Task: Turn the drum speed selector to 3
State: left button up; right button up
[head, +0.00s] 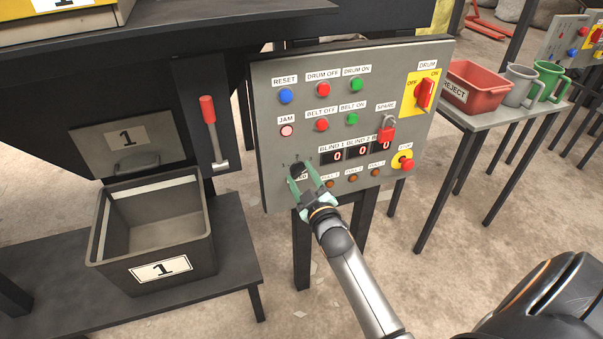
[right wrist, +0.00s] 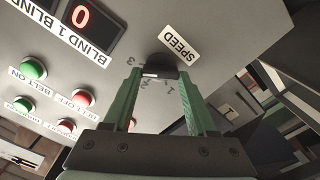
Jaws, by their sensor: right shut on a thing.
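The drum speed selector is a small black knob (head: 297,170) at the lower left of the grey control panel (head: 268,110). In the right wrist view the knob (right wrist: 161,66) sits beside the SPEED label (right wrist: 180,47), with the marks 1, 2 and 3 around it. My right gripper (head: 300,178) has its green fingers on either side of the knob and is shut on it; it also shows in the right wrist view (right wrist: 162,80). A small white mark shows on the knob's edge near the 2 and 3 side, but its exact setting is unclear. My left gripper is out of view.
Above the knob are buttons, counters reading 0 and a red padlock (head: 386,133). A red stop button (head: 406,164) and drum switch (head: 424,93) are at the right. A red-handled lever (head: 208,112) and grey bin (head: 205,220) stand left. A side table holds a red reject bin (head: 480,86).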

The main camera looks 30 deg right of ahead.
jog(key=shift+m, duration=0.7)
jog(key=o, duration=1.4)
jog(key=shift+c, duration=0.2)
jog(key=shift+s, duration=0.1)
